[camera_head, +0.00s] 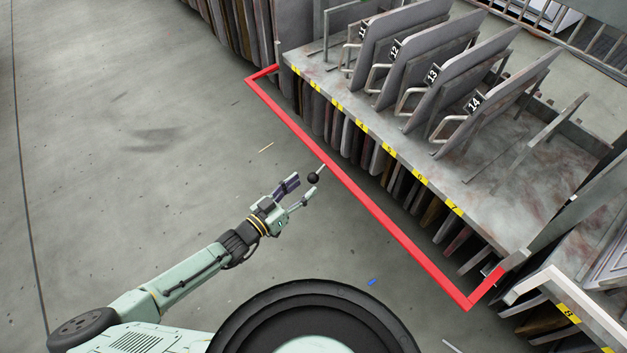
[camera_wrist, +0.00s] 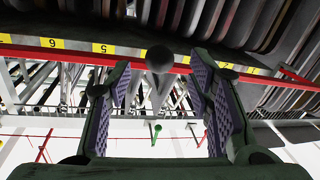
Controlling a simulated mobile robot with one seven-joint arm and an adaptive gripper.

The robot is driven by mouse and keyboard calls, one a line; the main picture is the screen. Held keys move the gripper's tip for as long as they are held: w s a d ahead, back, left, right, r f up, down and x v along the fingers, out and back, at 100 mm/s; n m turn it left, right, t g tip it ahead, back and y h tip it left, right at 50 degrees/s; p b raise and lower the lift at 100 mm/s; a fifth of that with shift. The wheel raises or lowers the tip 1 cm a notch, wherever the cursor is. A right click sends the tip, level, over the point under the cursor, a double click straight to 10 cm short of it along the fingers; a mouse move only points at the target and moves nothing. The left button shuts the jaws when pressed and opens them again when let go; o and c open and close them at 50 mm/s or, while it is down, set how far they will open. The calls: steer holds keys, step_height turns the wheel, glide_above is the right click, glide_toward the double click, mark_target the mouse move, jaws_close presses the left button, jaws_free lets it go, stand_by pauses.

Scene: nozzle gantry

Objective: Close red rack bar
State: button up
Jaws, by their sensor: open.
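The red rack bar (camera_head: 390,229) stands out from the front of the rack in the head view, its two short end arms reaching back to the rack. A dark round knob (camera_head: 313,179) on a short stem sticks out from the bar's middle. My gripper (camera_head: 301,190) is open beside the knob, on the side away from the rack. In the wrist view, the knob (camera_wrist: 160,59) shows between the spread purple-padded fingers of my gripper (camera_wrist: 161,78), with the red bar (camera_wrist: 60,52) running across behind. I cannot tell whether a finger touches the knob.
The rack (camera_head: 335,108) carries numbered upright plates (camera_head: 400,45) with handles on top and hanging panels below. A pale rail (camera_head: 575,300) stands at the lower right. The floor (camera_head: 130,150) left of the bar is mostly clear, with a few small scraps.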

mark_target(313, 178)
steer(key=x, duration=0.5)
jaws_close()
stand_by(0.6)
